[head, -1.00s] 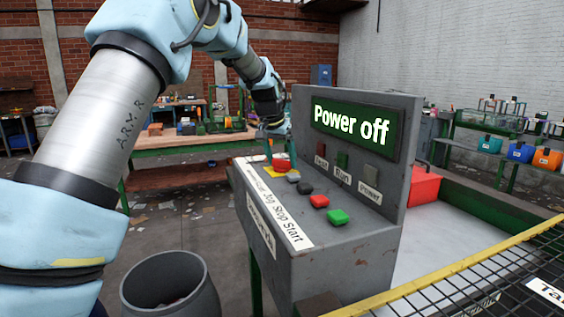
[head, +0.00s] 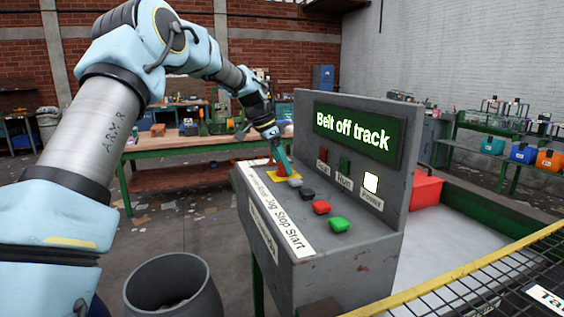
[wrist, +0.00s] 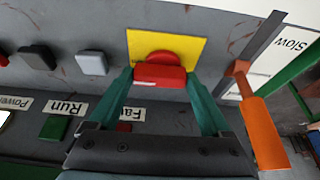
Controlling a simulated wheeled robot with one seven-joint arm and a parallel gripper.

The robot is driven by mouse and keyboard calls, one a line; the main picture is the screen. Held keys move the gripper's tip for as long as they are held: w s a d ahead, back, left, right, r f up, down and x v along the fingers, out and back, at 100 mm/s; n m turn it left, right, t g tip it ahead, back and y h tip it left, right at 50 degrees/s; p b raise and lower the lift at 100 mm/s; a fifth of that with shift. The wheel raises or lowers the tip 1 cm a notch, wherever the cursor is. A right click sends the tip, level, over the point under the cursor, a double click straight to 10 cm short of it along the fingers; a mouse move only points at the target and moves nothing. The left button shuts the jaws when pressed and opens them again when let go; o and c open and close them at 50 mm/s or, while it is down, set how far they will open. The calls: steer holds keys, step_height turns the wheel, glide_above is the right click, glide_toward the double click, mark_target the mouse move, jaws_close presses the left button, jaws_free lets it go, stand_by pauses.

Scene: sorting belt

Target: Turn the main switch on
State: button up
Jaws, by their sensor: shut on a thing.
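The main switch (wrist: 160,74) is a red handle on a yellow plate (wrist: 190,45), at the far end of the grey control console (head: 340,262). My gripper (wrist: 158,78) has its two teal fingers on either side of the red handle and is shut on it. In the head view my gripper (head: 284,168) reaches down at the console's far end and hides most of the switch. The green display (head: 350,134) reads "Belt off track". The Power lamp (head: 371,182) glows white, while the Run lamp (head: 344,165) and the Fault lamp (wrist: 124,127) are dark.
Green (head: 340,224), red (head: 321,207), black (head: 307,194) and grey (wrist: 91,63) buttons line the console. An orange lever (wrist: 263,130) stands close beside my gripper near a "Slow" label. A grey bin (head: 170,285) stands on the floor. Yellow-edged mesh (head: 500,285) is at front right.

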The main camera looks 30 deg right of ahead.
stand_by(0.6)
steer(key=o, duration=1.2)
steer(key=shift+c, duration=0.2)
steer(key=b+v, duration=0.2)
steer(key=v, duration=0.8)
steer(key=shift+a+r+b, duration=0.2)
steer(key=shift+r+b, duration=0.1)
steer(key=shift+r, duration=0.05)
steer(key=shift+w, duration=0.15)
steer(key=s+a+f+n+t+y, duration=0.1)
steer(key=s+a+f+n, duration=0.3)
steer(key=a, duration=0.6)
steer(key=s+a+f+n+y, duration=0.15)
steer(key=a+f+n, duration=0.4)
steer(key=a, duration=0.55)
steer(key=s+a+f+n+t+y, duration=0.1)
steer(key=s+a+f+n, duration=0.4)
steer(key=a, duration=0.5)
steer(key=s+a+f+n, duration=0.3)
steer(key=s+a+f, duration=0.3)
steer(key=s+a, duration=0.3)
steer(key=shift+s+n+y, duration=0.35)
